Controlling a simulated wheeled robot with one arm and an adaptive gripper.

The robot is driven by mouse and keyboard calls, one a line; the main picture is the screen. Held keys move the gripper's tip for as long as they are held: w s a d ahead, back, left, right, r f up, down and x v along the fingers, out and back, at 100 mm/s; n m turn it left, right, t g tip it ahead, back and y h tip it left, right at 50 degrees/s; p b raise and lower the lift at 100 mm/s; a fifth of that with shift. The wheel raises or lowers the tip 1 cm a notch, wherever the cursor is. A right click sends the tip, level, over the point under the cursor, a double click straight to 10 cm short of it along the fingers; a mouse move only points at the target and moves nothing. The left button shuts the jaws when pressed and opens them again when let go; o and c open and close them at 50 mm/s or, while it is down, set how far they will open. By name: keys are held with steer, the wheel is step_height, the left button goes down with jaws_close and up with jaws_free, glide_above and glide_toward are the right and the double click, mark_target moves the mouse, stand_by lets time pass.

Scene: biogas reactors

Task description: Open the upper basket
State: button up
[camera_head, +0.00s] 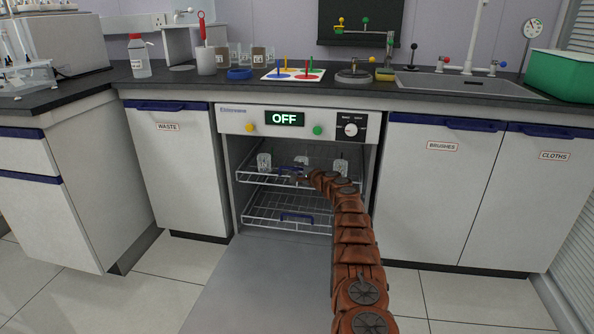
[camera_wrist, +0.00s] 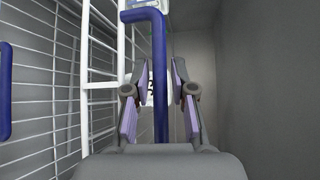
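The upper basket (camera_head: 258,178) is a white wire rack inside the open dishwasher, with several clear glass vessels (camera_head: 264,162) standing in it. Its blue handle (camera_wrist: 160,60) runs between the fingers of my gripper (camera_wrist: 160,100) in the wrist view. The fingers stand apart on either side of the handle, with visible gaps. In the head view my gripper (camera_head: 302,176) is small at the front of the upper basket, and my arm covers the basket's right part. The lower basket (camera_head: 270,212) sits below, with its own blue handle (camera_head: 297,217).
The dishwasher door (camera_head: 262,280) lies folded down in front. The display (camera_head: 285,119) reads OFF. Closed cabinets marked WASTE (camera_head: 170,170) and BRUSHES (camera_head: 437,190) flank the opening. In the wrist view, the grey inner wall (camera_wrist: 270,80) is at the right.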

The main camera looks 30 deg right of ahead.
jaws_close()
stand_by(0.4)
